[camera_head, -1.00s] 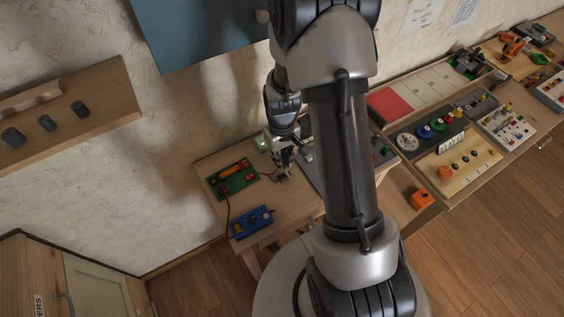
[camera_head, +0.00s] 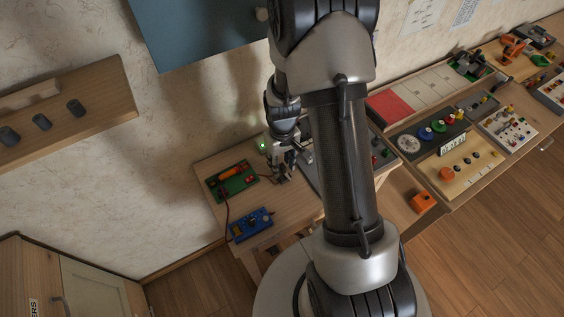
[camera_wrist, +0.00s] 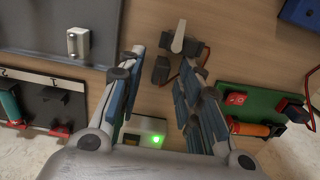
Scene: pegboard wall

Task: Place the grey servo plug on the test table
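My gripper (camera_wrist: 162,66) is open in the wrist view, with its two blue-padded fingers apart. A small dark grey plug-like block (camera_wrist: 160,71) shows in the gap between the fingertips, apart from both; I take it as the servo plug, though this is not certain. Just beyond it is a dark block (camera_wrist: 195,48) with a pale grey lever (camera_wrist: 180,37) and a wire. The wooden test table (camera_head: 211,166) lies under my gripper (camera_head: 283,172) in the head view. The plug is too small to make out clearly there.
A white box (camera_wrist: 140,130) with a green light sits near the finger bases. A green board (camera_head: 232,181) and a blue device (camera_head: 250,224) are on the table's left. A grey panel (camera_wrist: 50,25) lies opposite. A shelf with dark pegs (camera_head: 42,122) is on the wall.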

